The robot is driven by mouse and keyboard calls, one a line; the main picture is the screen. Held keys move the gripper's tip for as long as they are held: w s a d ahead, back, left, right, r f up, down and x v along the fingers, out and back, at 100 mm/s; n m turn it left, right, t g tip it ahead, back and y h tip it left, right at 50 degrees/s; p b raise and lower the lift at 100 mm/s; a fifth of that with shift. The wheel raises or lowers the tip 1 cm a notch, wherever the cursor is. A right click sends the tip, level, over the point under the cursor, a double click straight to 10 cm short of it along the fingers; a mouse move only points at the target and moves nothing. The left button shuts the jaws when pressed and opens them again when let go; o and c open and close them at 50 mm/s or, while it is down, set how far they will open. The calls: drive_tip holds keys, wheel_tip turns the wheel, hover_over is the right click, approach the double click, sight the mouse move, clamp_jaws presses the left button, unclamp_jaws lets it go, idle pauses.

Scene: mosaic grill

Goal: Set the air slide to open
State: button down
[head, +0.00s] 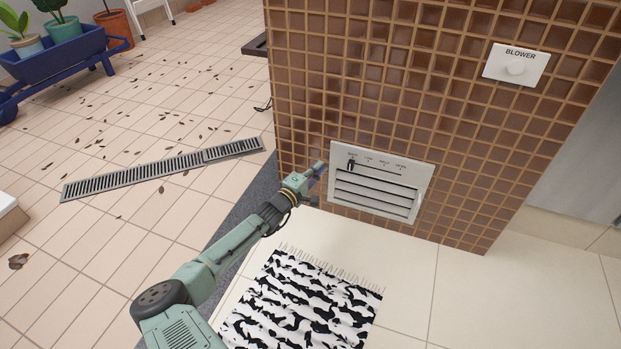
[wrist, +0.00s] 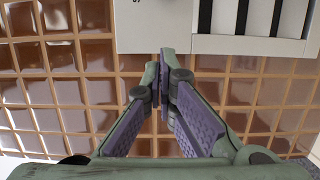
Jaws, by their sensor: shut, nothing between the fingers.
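The air slide is a small dark knob (head: 351,165) on a pale vent panel (head: 423,190) low on the tiled wall. The knob sits at the left end of a row of small labels, under the leftmost one; the lettering is too small to read surely. Dark louvre slots lie below it. My gripper (head: 320,167) is just left of the panel, apart from the knob. In the wrist view my gripper (wrist: 160,62) is shut and empty, its tips overlapping the edge of the panel (wrist: 155,35). The knob does not show in the wrist view.
A black-and-white rug (head: 300,305) lies on the floor below the arm. A drain grate (head: 160,172) and scattered leaves lie at left.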

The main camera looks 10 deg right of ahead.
sight(342, 159)
drive_tip(key=b+x, duration=0.1)
drive_tip(key=x, duration=0.3)
drive_tip(key=shift+s+f, duration=0.1)
drive_tip(key=shift+f, duration=0.05)
drive_tip(key=shift+s+d, duration=0.75)
drive_tip(key=shift+d, duration=0.2)
drive_tip(key=shift+s+d, duration=0.4)
drive_tip(key=shift+d, duration=0.15)
